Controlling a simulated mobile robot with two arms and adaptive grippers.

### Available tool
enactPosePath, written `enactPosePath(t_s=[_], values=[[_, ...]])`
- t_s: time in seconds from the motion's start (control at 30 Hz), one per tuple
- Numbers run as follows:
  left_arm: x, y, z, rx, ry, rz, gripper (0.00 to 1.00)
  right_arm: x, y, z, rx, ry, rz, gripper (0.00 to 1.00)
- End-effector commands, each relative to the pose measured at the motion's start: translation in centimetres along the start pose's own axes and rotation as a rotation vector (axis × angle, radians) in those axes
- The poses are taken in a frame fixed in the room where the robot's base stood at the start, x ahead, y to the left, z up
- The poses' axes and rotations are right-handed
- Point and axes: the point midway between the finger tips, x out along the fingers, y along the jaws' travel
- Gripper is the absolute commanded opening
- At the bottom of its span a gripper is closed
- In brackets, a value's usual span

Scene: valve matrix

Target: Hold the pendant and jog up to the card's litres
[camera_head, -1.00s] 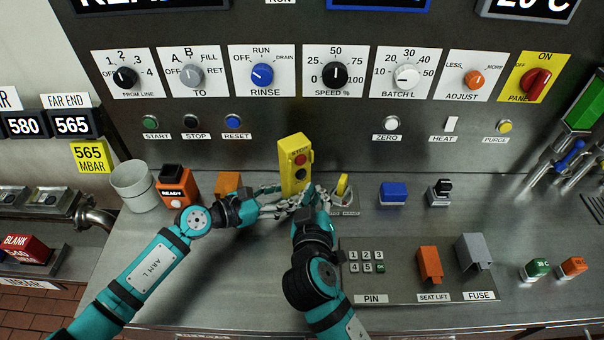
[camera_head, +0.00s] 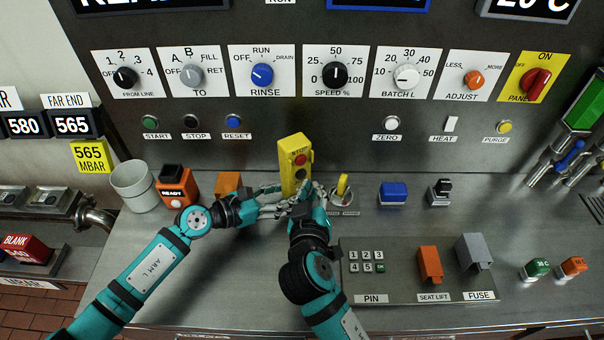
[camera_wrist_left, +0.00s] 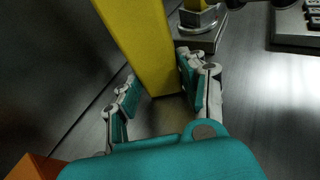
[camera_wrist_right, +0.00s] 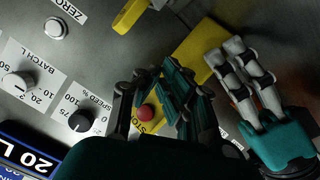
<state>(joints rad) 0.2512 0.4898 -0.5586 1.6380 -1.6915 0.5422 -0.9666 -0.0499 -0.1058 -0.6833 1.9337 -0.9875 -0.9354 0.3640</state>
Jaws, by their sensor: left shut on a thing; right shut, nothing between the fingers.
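The yellow pendant (camera_head: 292,150) stands upright on the counter, with a red STOP button (camera_head: 300,159) and a dark button below it. My left gripper (camera_head: 283,203) is shut on its lower part; the left wrist view shows a finger on each side of the yellow body (camera_wrist_left: 145,45). My right gripper (camera_head: 306,190) is shut and empty, close in front of the pendant's lower face. Its fingers (camera_wrist_right: 170,95) hide part of that face in the right wrist view, beside the red button (camera_wrist_right: 147,112). I cannot tell whether they touch a button. A display (camera_wrist_right: 30,158) there reads 20 L.
A yellow-handled switch (camera_head: 343,186) stands just right of the pendant. An orange block (camera_head: 228,184), a READY box (camera_head: 176,187) and a grey cup (camera_head: 135,186) are left. A keypad (camera_head: 366,262) lies front right. Knobs, including BATCH L (camera_head: 406,76), line the panel behind.

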Motion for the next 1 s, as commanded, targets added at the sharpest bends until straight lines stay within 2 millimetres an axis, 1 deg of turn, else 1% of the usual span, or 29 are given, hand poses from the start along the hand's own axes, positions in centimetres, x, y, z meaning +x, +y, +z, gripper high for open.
enactPosePath(t_s=[0.57,1.0], values=[[0.0,0.03,0.15,0.001,-0.003,0.001,0.24,0.01,0.0,0.0,0.0,0.0,0.0,0.0],[0.0,0.03,0.15,0.001,-0.003,0.001,0.24,0.63,-0.32,-0.38,0.0,0.0,0.001,0.0]])
